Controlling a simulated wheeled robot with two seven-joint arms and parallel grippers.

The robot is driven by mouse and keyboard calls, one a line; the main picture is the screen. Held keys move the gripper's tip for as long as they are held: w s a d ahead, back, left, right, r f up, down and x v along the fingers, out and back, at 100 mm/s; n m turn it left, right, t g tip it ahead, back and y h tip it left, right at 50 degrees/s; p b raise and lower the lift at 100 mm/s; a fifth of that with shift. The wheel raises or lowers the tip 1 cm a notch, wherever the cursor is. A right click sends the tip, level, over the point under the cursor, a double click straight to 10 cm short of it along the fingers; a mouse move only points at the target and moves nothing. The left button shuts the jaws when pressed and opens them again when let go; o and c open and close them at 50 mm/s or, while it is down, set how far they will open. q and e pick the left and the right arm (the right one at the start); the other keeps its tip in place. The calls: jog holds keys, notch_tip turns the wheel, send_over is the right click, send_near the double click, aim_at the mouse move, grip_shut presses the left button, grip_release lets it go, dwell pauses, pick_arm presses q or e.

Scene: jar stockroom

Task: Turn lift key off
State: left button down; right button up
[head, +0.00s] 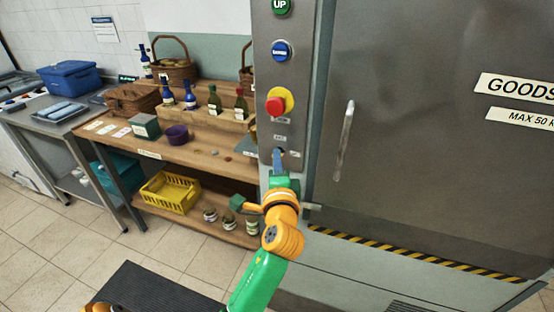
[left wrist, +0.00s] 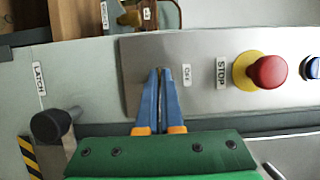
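The lift's control panel (head: 284,75) is an upright grey metal strip left of the lift door. My left gripper (head: 279,153) is at the panel's lower part, below the red stop button (head: 275,106). In the left wrist view its blue fingers (left wrist: 160,72) are close together against the panel, beside a small label. The narrow gap between the tips fits a thin lift key, but the fingers hide the key almost wholly, and its turn angle cannot be read. My right gripper is not in view.
A blue button (head: 281,51) and green UP button (head: 281,6) sit higher on the panel. The lift door (head: 420,130) has a long handle (head: 345,140). A dark latch knob (left wrist: 50,125) is close to my left gripper. A wooden shelf (head: 200,150) with bottles stands left.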

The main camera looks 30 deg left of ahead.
pick_arm(q)
jog(key=n+h+p, duration=0.2)
jog(key=n+p, duration=0.1)
jog(key=n, duration=0.1)
jog(key=n+g+h+p, duration=0.1)
jog(key=n+h+p, duration=0.2)
jog(key=n+p, duration=0.1)
jog(key=n+h+p, duration=0.2)
jog(key=n+p, duration=0.2)
jog(key=n, duration=0.1)
jog(key=shift+s+a+r, duration=0.1)
jog(key=shift+a+r, duration=0.2)
jog(key=shift+r, duration=0.05)
dwell(0.3)
jog(key=shift+h, duration=0.3)
dwell(0.3)
jog(key=c, duration=1.1)
grip_release()
jog(key=shift+g, duration=0.3)
jog(key=v, duration=0.7)
jog(key=shift+f, duration=0.1)
